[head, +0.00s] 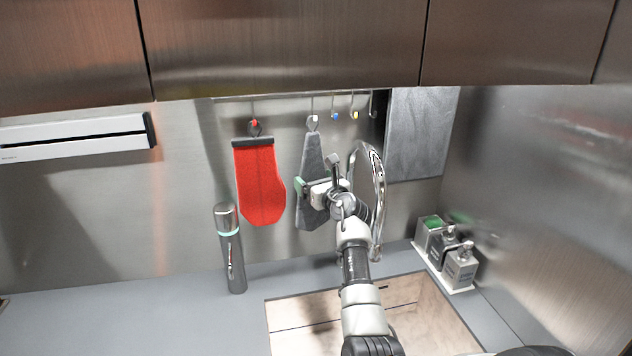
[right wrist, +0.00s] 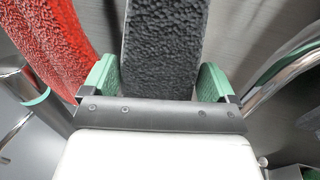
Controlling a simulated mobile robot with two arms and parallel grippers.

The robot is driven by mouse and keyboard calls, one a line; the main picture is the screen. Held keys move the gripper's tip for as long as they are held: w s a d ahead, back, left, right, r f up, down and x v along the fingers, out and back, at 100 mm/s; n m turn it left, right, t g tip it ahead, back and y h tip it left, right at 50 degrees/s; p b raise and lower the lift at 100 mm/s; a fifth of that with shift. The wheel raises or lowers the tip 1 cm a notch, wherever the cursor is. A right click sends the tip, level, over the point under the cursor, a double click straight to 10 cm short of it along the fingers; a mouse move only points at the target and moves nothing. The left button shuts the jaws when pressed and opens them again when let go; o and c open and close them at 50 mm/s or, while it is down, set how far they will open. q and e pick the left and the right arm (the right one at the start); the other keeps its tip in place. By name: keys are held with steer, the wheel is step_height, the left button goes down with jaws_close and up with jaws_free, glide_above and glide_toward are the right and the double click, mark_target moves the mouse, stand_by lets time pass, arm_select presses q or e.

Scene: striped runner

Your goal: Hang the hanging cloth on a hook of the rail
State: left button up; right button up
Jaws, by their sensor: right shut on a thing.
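The grey hanging cloth (head: 311,155) hangs upright against the back wall, with its loop at the white-marked hook (head: 315,118). Whether the loop is over the hook or just in front of it, I cannot tell. My right gripper (head: 317,188) is shut on the grey cloth at its lower middle. In the right wrist view the cloth (right wrist: 160,50) runs up between the green finger pads of the gripper (right wrist: 160,83). The rail (head: 285,97) runs under the cabinets, with several hooks with coloured marks. My left gripper is not in view.
A red cloth (head: 260,185) hangs on the red-marked hook, left of the grey one. A chrome faucet (head: 379,195) stands close to the right of my gripper. A grey bottle (head: 231,250) stands on the counter; a caddy with dispensers (head: 460,268) is at right.

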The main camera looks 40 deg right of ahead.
stand_by(0.3)
steer(key=o, duration=0.7)
steer(key=shift+b+v, duration=0.95)
steer(key=shift+v, duration=2.8)
